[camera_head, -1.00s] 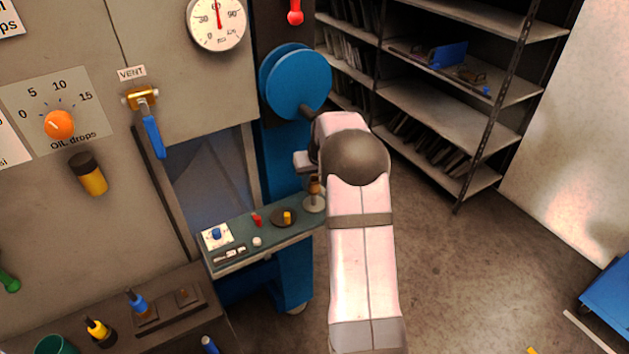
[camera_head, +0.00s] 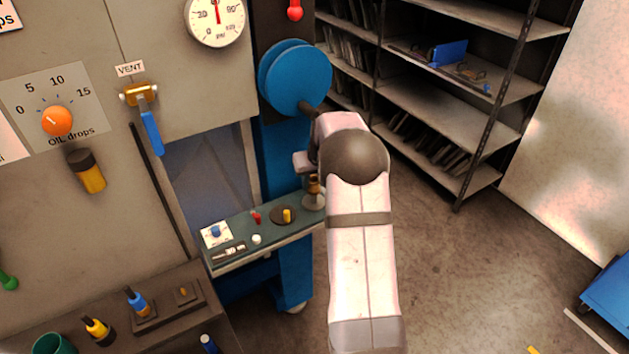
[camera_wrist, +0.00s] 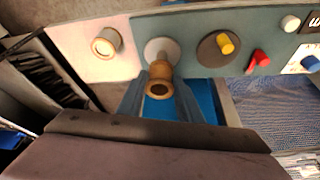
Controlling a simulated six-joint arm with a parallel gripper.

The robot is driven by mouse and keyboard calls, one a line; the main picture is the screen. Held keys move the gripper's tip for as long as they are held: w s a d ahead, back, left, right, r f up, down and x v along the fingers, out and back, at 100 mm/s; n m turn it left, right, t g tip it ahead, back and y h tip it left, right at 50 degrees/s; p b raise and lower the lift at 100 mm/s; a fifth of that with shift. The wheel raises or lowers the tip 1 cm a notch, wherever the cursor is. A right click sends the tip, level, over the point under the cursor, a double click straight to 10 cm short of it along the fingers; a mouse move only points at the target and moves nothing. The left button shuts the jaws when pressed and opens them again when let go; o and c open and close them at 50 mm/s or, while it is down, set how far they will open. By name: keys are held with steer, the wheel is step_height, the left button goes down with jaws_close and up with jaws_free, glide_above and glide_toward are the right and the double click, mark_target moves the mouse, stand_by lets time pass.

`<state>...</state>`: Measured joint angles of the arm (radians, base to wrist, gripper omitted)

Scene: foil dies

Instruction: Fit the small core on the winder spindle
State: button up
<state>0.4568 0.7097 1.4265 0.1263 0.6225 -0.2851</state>
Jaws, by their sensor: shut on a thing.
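A brown ring-ended core (camera_wrist: 160,88) sits between the fingers of my gripper (camera_wrist: 160,97) in the wrist view, its open end facing the camera. My gripper is shut on it. Just beyond it is a round grey flanged base (camera_wrist: 154,47); whether the core touches it I cannot tell. In the head view the brown core (camera_head: 314,184) shows just above the grey base (camera_head: 312,202), below my wrist, which hides the fingers. A second, wider brown core (camera_wrist: 106,42) stands on the pale end of the shelf in the wrist view. I cannot tell which part is the spindle.
The narrow green shelf (camera_head: 240,252) also carries a dark disc with a yellow peg (camera_head: 287,215), a red piece (camera_head: 256,217), a white knob (camera_head: 257,239) and a blue knob (camera_head: 215,231). A blue drum (camera_head: 300,78) stands close above my wrist. Open floor lies right.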

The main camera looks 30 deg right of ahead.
mark_target(315, 190)
steer(key=shift+f+b, duration=1.4)
steer(key=shift+f, duration=0.7)
stand_by(0.3)
steer(key=o, duration=1.1)
steer(key=shift+b+v, duration=1.2)
steer(key=shift+v, duration=2.5)
